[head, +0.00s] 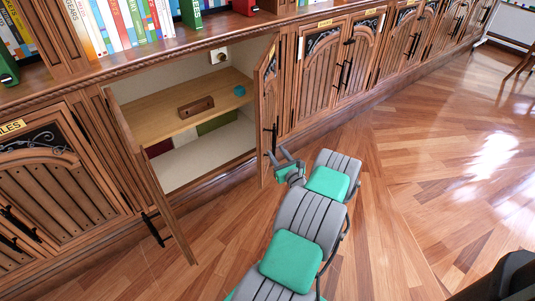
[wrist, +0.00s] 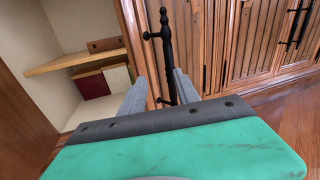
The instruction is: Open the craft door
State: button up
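A wooden cabinet has both doors standing open. Its left door (head: 155,185) swings out toward the lower left, with a black handle (head: 152,230). Its right door (head: 266,105) stands out from the front, seen nearly edge-on. No craft label is readable. My gripper (head: 278,156) is at the lower part of the right door. In the wrist view, the right door (wrist: 139,25) and its black bar handle (wrist: 167,50) are straight ahead. My gripper's fingers (wrist: 160,92) are apart, with the handle's lower part between them in the picture; contact is not clear.
Inside the cabinet, a shelf (head: 165,103) holds a brown block (head: 196,107) and a small teal item (head: 239,90). Red, green and pale items sit below. Closed cabinets (head: 325,65) continue right; books (head: 125,20) stand above.

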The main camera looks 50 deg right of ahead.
aim_at(275, 145)
jog(key=shift+m+h, duration=0.5)
jog(key=shift+m, duration=0.2)
jog(key=w+d+b, duration=0.1)
jog(key=w+d, duration=0.1)
jog(key=w+d+f, duration=0.1)
jog(key=w+d, duration=0.1)
jog(key=w, duration=0.1)
jog(key=shift+w+d+f+b, duration=0.1)
jog(key=shift+w+d+b, duration=0.1)
jog(key=shift+d+b, duration=0.2)
grip_shut()
jog(key=shift+a, duration=0.1)
dwell(0.4)
